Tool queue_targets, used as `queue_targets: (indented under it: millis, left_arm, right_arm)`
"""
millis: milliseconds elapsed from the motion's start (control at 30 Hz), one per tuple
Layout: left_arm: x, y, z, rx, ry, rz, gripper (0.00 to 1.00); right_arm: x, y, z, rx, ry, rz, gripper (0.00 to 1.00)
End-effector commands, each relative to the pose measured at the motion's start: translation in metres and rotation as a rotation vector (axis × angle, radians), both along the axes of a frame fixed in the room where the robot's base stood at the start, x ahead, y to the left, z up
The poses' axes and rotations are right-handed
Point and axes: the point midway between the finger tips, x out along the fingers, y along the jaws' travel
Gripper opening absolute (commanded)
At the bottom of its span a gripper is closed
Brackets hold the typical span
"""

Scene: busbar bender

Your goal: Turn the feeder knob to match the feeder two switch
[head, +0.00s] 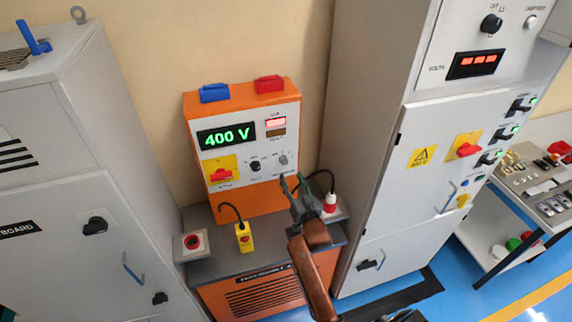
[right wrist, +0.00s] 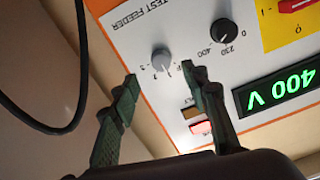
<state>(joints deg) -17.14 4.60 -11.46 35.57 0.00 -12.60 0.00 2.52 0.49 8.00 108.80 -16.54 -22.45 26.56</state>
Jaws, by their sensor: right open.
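A small grey knob (head: 283,159) sits on the white panel of the orange test unit. In the right wrist view the grey knob (right wrist: 161,61) is beside the words "TEST FEEDER", with small position marks around it. A black knob (right wrist: 224,32) marked 0, 230 and 400 is next to it. My right gripper (head: 291,180) is open just below and in front of the grey knob. In the right wrist view its fingertips (right wrist: 159,74) stand on either side of the knob, apart from it. Feeder switches (head: 506,133) with green lamps are on the right cabinet; their labels are unreadable.
The orange unit's display (head: 226,135) reads 400 V. A red switch (head: 221,174) is at its lower left. A yellow pendant (head: 244,238) and a red-and-white plug (head: 330,203) stand before it. Tall grey cabinets flank the unit. A black cable (right wrist: 75,100) hangs near my gripper.

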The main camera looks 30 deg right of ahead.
Motion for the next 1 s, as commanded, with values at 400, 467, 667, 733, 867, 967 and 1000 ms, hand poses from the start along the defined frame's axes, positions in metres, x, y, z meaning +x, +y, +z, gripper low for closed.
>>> queue_targets:
  millis: [400,467,667,733,867,967,1000]
  left_arm:
    - [-0.001,-0.001,0.008,-0.001,0.001,0.000,0.40]
    - [-0.001,-0.001,0.008,-0.001,0.001,0.000,0.40]
    - [-0.001,-0.001,0.009,-0.001,0.001,0.001,0.40]
    - [-0.001,-0.001,0.009,-0.001,0.001,0.000,0.40]
    - [-0.001,-0.001,0.009,-0.001,0.001,0.001,0.40]
    - [-0.001,-0.001,0.009,-0.001,0.001,0.001,0.40]
    - [-0.001,-0.001,0.009,-0.001,0.001,0.001,0.40]
  right_arm:
    - [0.056,-0.013,0.006,0.002,-0.014,0.000,0.42]
    - [0.064,-0.014,0.005,0.002,-0.013,0.001,0.42]
    - [0.076,-0.018,0.004,0.002,-0.013,0.001,0.42]
    - [0.076,-0.018,0.004,0.002,-0.012,0.001,0.42]
    - [0.076,-0.018,0.004,0.002,-0.012,0.001,0.42]
    - [0.076,-0.018,0.004,0.002,-0.012,0.001,0.39]
    - [0.076,-0.018,0.004,0.002,-0.012,0.001,0.36]
